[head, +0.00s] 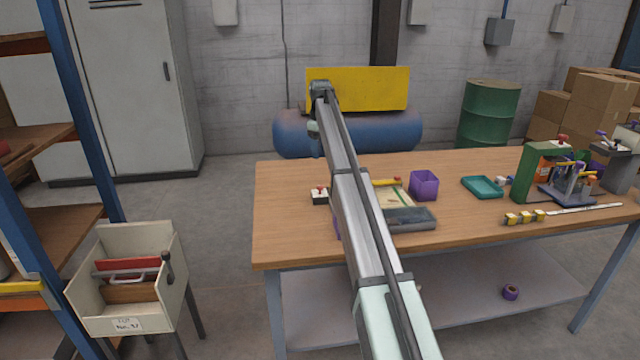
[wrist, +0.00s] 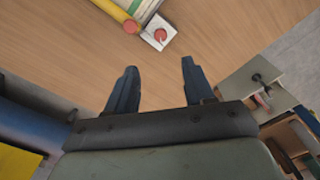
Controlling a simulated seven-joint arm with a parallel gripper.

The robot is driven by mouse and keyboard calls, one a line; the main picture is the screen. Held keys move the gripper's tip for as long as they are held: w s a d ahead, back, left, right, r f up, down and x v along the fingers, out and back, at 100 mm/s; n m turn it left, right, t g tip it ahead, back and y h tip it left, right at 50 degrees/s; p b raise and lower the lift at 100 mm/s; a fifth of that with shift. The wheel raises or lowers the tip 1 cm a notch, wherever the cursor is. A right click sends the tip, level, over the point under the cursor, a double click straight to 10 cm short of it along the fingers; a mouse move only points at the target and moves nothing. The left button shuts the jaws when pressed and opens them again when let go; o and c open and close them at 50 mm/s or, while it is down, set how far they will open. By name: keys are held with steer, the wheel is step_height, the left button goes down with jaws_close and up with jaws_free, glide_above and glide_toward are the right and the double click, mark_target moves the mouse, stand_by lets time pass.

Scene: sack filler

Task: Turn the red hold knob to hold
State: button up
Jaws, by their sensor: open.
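A red knob (head: 320,189) sits on a small white box with a dark base near the left end of the workbench. In the wrist view the red knob (wrist: 160,35) shows on its white box, beyond my fingertips. My gripper (wrist: 158,66) is open and empty, its two dark fingers apart, with bare wood between them. It is clear of the knob and does not touch it. In the head view my arm crosses in front of the bench and my fingers are hard to make out. Any marking for hold is too small to read.
Just beside the box lie a yellow cylinder with a red end (wrist: 122,14) and a flat tray (head: 408,219). A purple bin (head: 424,185) and teal tray (head: 482,187) stand further right, then a green machine (head: 528,170). A cream bin with a lever (head: 85,300) stands left of the bench.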

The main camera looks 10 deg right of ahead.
mark_target(320, 186)
step_height(320, 186, down, 14)
steer(key=shift+r, duration=0.2)
stand_by(0.4)
jaws_close()
stand_by(0.5)
